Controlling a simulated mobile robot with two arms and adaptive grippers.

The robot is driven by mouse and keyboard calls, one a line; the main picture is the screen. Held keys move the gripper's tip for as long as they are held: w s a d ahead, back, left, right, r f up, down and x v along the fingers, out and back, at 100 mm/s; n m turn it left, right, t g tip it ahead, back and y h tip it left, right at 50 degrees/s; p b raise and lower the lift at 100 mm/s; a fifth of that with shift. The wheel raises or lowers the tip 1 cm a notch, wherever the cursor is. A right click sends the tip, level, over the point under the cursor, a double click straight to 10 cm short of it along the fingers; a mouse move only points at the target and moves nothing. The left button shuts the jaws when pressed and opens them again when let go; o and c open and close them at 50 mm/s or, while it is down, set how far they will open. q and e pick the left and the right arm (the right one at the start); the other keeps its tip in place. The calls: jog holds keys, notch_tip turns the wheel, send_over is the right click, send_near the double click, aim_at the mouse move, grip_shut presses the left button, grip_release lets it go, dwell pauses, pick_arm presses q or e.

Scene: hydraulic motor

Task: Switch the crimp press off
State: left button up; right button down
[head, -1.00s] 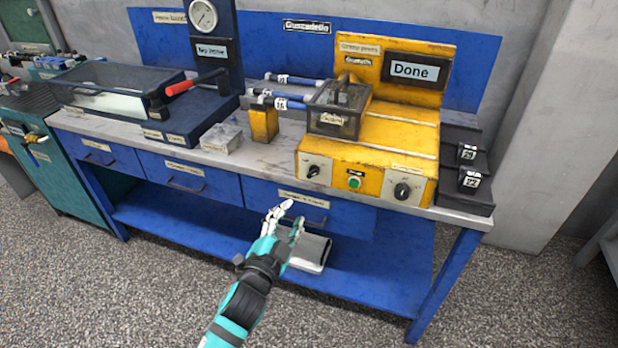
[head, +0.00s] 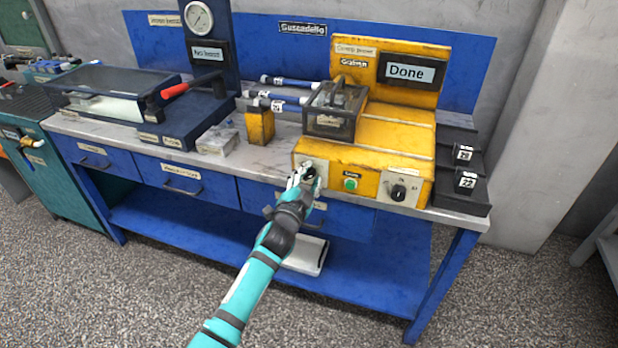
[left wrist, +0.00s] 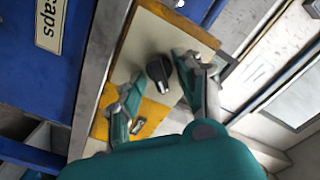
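The yellow crimp press (head: 385,145) stands on the right part of the blue workbench, and its display (head: 406,71) reads "Done". On its front are a left black rotary switch (head: 309,172) on a pale plate, a green button (head: 351,184) and a right black knob (head: 398,192). My left gripper (head: 304,177) is at the left switch and partly covers it. In the left wrist view, the black switch (left wrist: 158,70) sits between the two parted fingers of the gripper (left wrist: 155,90); the right finger is close to it, and I cannot tell if it touches. My right gripper is not in view.
A clear-lidded box (head: 332,112) sits on the press. Blue hoses (head: 290,82) and a yellow block (head: 259,125) are left of it. Black holders (head: 462,180) stand at the right end. A dark blue tester with a red-handled lever (head: 190,86) stands left.

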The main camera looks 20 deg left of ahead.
pick_arm(q)
grip_shut()
jog(key=shift+n, duration=0.4)
jog(key=shift+r+n+p, duration=0.1)
jog(key=shift+n+p, duration=0.3)
jog(key=shift+n, duration=0.2)
jog(key=n+p, duration=0.2)
jog(key=n, duration=0.4)
jog(key=shift+a, duration=0.2)
jog(key=n+p, duration=0.1)
jog(key=n, duration=0.3)
jog(key=shift+a+n+p, duration=0.1)
jog(key=shift+n+p, duration=0.2)
jog(key=shift+n, duration=0.1)
jog(key=n, duration=0.4)
jog(key=shift+a+n, duration=0.1)
jog(key=shift+n, duration=0.6)
